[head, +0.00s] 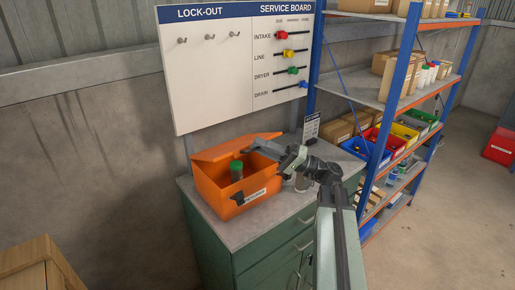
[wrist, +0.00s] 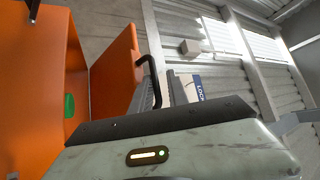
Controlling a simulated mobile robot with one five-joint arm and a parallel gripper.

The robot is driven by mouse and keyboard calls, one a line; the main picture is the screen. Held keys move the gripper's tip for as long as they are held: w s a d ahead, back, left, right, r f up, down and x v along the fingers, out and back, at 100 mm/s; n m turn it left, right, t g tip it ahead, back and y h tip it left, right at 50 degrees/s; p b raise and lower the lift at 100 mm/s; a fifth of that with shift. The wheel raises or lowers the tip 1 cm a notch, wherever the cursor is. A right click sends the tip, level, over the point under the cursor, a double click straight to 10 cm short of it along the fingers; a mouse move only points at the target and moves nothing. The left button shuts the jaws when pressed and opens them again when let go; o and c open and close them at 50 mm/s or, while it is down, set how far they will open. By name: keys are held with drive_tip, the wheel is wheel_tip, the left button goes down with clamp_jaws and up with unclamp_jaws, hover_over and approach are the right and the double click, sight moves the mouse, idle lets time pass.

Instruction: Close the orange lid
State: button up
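The orange box (head: 222,196) stands on the grey cabinet top, with a dark latch and a white label on its front. Its orange lid (head: 232,147) is open, tilted up above the back of the box. A green-capped jar (head: 236,170) stands inside. My gripper (head: 256,148) is at the right end of the lid, close to its edge; I cannot tell whether it touches. In the wrist view the lid (wrist: 115,70) rises beside the box wall (wrist: 30,80), and the green cap shows between them. The fingertips are not clear enough to show their opening.
The cabinet top (head: 229,236) has a small bare strip in front of the box. The service board (head: 215,75) hangs above; a loaded shelf rack (head: 392,105) is to the right.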

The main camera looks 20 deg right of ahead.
drive_tip(key=b+v, duration=0.3)
drive_tip(key=v, duration=0.4)
drive_tip(key=shift+d, duration=0.35)
drive_tip(key=shift+s+f, duration=0.15)
